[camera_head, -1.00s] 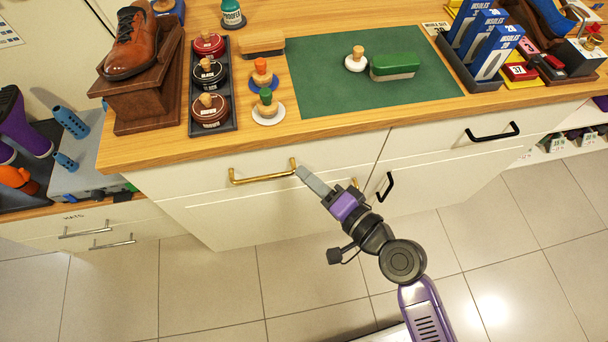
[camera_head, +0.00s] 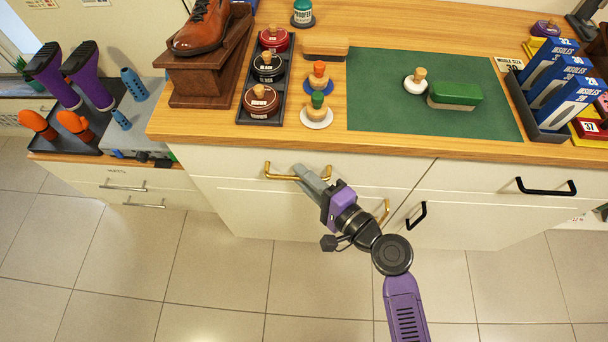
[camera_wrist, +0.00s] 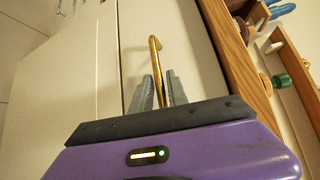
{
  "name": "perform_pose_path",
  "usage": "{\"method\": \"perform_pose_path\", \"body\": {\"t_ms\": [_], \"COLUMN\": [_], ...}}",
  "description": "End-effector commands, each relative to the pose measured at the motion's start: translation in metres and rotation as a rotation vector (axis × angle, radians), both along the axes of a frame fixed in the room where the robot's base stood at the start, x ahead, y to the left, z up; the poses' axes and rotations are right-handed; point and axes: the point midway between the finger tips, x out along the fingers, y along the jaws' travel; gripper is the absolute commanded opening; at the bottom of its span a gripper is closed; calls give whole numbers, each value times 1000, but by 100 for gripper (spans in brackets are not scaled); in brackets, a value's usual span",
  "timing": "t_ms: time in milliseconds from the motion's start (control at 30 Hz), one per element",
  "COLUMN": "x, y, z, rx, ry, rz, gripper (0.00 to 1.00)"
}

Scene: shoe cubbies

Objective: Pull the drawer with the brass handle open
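The brass bar handle (camera_head: 283,177) is fixed across the white drawer front (camera_head: 225,165) just below the wooden counter. The drawer front looks flush with the cabinet. My gripper (camera_head: 312,175) is at the right part of this handle in the head view and hides that end. In the wrist view the brass handle (camera_wrist: 153,58) runs between the two grey fingers of my gripper (camera_wrist: 160,82). The fingers stand apart, one on each side of the bar, with a small gap visible. Whether either finger touches it is unclear.
Another brass handle (camera_head: 386,210) shows partly behind my arm, lower right. Black handles (camera_head: 545,188) sit on fronts farther right. The counter (camera_head: 400,148) above holds a shoe stand, polish tins, a green mat and insole boxes. The tiled floor in front is clear.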

Motion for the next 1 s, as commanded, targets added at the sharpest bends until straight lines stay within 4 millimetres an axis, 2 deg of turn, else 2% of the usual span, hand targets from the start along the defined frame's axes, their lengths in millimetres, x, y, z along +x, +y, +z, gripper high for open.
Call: {"method": "perform_pose_path", "body": {"t_ms": [267, 367, 400, 1000], "x": [1, 1, 1, 1], "y": [1, 1, 1, 1], "z": [0, 0, 0, -1], "rx": [-1, -1, -1, -2], "ry": [-1, -1, -1, 0], "rz": [0, 0, 0, -1], "gripper": [20, 2, 0, 0]}}
